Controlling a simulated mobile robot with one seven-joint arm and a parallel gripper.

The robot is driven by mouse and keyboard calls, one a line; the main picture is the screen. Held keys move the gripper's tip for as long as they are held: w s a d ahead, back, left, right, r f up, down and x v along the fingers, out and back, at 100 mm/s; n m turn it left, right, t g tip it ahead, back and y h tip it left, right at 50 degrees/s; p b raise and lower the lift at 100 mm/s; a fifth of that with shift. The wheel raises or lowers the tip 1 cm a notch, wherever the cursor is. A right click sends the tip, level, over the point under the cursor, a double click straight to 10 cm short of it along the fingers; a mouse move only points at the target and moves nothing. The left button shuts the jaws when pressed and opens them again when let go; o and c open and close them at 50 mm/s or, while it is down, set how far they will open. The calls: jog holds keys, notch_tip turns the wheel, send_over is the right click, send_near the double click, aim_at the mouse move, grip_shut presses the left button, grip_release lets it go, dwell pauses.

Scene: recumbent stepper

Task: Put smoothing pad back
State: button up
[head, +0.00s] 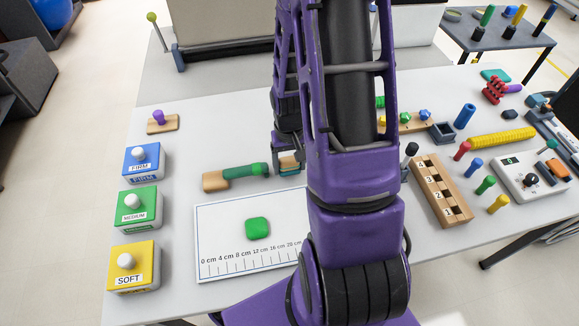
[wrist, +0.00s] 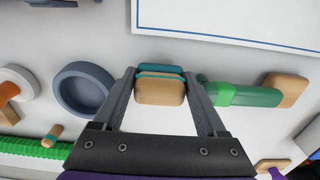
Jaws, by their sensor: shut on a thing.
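The smoothing pad (wrist: 160,88), a small wooden block with a teal layer, sits between the fingers of my gripper (wrist: 159,78) in the wrist view. My gripper is shut on it, one finger on each side. In the head view the pad (head: 289,163) shows as a bit of wood and teal below my gripper (head: 290,152), largely hidden by my arm. It is close to the table top; I cannot tell whether it touches.
A green roller with a wooden handle (head: 245,171) lies close to the left of my gripper. A white ruler mat (head: 215,233) with a green putty piece (head: 257,228) lies in front. A dark grey round dish (wrist: 83,89) is close by. Pegs and blocks crowd the right.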

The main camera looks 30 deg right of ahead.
aim_at(290, 160)
jog(key=shift+f, duration=0.55)
jog(key=shift+f, duration=0.2)
jog(key=o, duration=1.1)
jog(key=shift+r, duration=0.1)
notch_tip(290, 160, up, 12)
jog(key=shift+r+p, duration=0.15)
jog(key=shift+p, duration=0.6)
